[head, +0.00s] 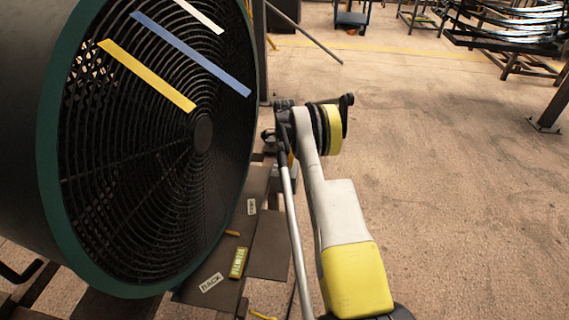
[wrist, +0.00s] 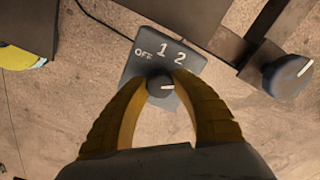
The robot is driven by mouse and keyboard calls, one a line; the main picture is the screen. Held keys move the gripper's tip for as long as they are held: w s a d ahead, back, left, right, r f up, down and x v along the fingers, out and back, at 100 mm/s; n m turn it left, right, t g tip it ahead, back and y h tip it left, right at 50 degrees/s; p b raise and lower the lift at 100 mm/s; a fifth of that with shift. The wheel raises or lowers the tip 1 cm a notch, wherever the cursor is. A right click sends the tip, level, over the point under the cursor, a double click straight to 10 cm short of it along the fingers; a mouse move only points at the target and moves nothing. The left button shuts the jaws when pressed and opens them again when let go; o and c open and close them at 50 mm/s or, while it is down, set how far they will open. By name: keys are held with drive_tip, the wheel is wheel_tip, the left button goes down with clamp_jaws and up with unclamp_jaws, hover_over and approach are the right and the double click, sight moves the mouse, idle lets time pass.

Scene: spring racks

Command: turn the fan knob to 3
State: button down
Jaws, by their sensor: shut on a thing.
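No 3 shows; my right finger covers that side of the plate. My gripper (wrist: 161,80) has its yellow fingers on both sides of the knob, shut on it. The fan (head: 203,134) is large, with a green rim and a black grille, at the left of the head view. My arm hides the knob there.
Yellow, blue and white strips (head: 147,76) lie across the grille. A board (head: 268,240) with small labels and a yellow-green block (head: 238,263) is below the fan. Another dark round piece (wrist: 288,76) is right of the plate. Open floor (head: 460,200) lies to the right.

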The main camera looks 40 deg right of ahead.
drive_tip(key=c, duration=1)
unclamp_jaws()
wheel_tip(320, 180, up, 12)
